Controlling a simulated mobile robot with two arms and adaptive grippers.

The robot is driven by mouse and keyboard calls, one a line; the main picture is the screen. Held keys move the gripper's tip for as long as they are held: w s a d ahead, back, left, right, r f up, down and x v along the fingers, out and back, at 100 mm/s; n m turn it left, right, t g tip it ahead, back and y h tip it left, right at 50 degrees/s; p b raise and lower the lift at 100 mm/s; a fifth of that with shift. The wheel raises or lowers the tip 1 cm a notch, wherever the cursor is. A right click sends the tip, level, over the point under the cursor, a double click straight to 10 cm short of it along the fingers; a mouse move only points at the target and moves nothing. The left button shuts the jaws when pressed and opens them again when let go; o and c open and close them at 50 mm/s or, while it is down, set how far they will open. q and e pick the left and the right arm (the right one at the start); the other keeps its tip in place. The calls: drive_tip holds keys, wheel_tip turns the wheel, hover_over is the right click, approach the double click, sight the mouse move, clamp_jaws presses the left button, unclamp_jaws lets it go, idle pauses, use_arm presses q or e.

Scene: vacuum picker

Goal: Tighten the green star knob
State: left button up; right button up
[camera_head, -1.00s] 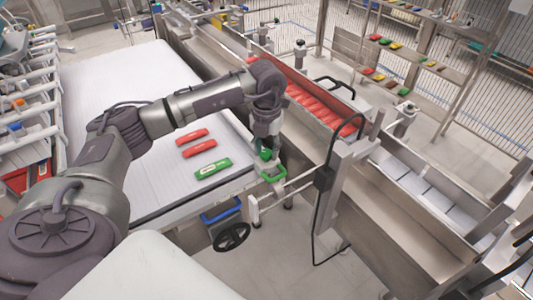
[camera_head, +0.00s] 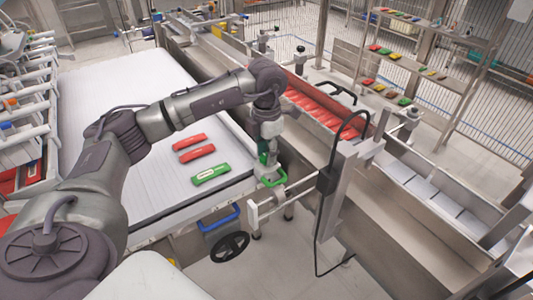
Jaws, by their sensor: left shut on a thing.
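My left gripper (camera_head: 268,158) points down at the near right corner of the white table, its arm coming in from the left. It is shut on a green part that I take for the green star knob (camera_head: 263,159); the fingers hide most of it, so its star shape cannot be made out. A green loop-shaped part (camera_head: 272,180) shows just below the fingertips, beside a metal rod and bracket. My right gripper is not in view.
Two red packs (camera_head: 197,154) and a green pack (camera_head: 210,173) lie on the white table (camera_head: 120,90). A red-lined channel (camera_head: 306,104) runs close to the right of the gripper. A black handwheel (camera_head: 230,246) and a blue-handled part (camera_head: 219,217) sit below the table edge.

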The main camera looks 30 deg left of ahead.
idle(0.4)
use_arm(q)
drive_tip(key=o, duration=1.1)
drive_tip(key=shift+o, duration=0.2)
wheel_tip(320, 180, up, 12)
